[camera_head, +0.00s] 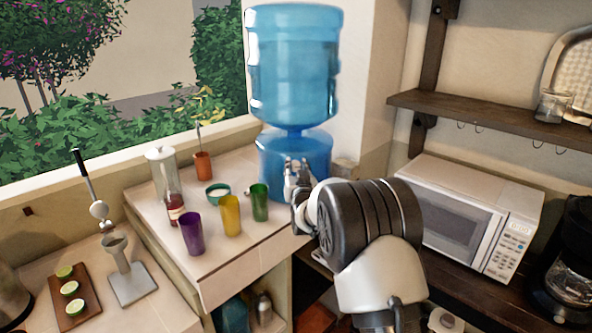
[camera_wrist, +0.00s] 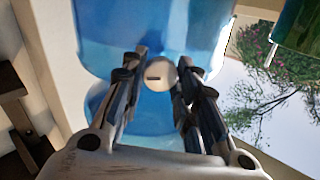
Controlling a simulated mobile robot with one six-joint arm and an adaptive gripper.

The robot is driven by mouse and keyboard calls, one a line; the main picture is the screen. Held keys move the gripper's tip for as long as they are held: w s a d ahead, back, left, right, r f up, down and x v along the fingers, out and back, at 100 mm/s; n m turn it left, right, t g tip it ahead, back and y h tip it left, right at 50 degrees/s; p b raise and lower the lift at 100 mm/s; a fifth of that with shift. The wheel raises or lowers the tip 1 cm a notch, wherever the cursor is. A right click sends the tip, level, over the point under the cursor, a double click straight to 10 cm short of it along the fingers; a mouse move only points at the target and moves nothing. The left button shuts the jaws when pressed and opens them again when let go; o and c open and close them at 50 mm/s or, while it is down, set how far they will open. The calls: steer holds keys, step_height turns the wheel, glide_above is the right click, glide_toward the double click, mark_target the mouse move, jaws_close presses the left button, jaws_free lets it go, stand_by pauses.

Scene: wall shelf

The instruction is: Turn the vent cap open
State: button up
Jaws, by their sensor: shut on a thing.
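The vent cap (camera_wrist: 160,74) is a small, pale round disc with a short dark slot, on the blue water dispenser. In the wrist view the slot lies nearly level across the picture. My gripper (camera_wrist: 159,62) is shut on the cap, with one finger on each side of it. In the head view my gripper (camera_head: 296,166) reaches the front of the dispenser's blue base (camera_head: 275,150), under the big blue bottle (camera_head: 292,65). The cap is hidden there behind my fingers.
Purple (camera_head: 192,233), yellow (camera_head: 230,216) and green (camera_head: 260,202) cups stand on the white counter, left of my gripper. A glass bottle (camera_head: 165,180), a green bowl (camera_head: 217,190) and a potted plant (camera_head: 203,165) stand behind. A microwave (camera_head: 470,215) is on the right.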

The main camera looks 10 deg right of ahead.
steer(key=n+b, duration=0.2)
steer(key=n, duration=0.3)
steer(key=shift+g, duration=0.3)
steer(key=n, duration=0.3)
steer(key=shift+a+r, duration=0.1)
steer(key=n+p, duration=0.2)
steer(key=n, duration=0.1)
steer(key=shift+r+g+h, duration=0.1)
steer(key=shift+g+h, duration=0.2)
steer(key=shift+h, duration=0.1)
steer(key=n+p, duration=0.4)
steer(key=n, duration=0.1)
steer(key=shift+a+h, duration=0.1)
steer(key=shift+h, duration=0.3)
steer(key=shift+n+p, duration=1.05)
steer(key=shift+n, duration=0.45)
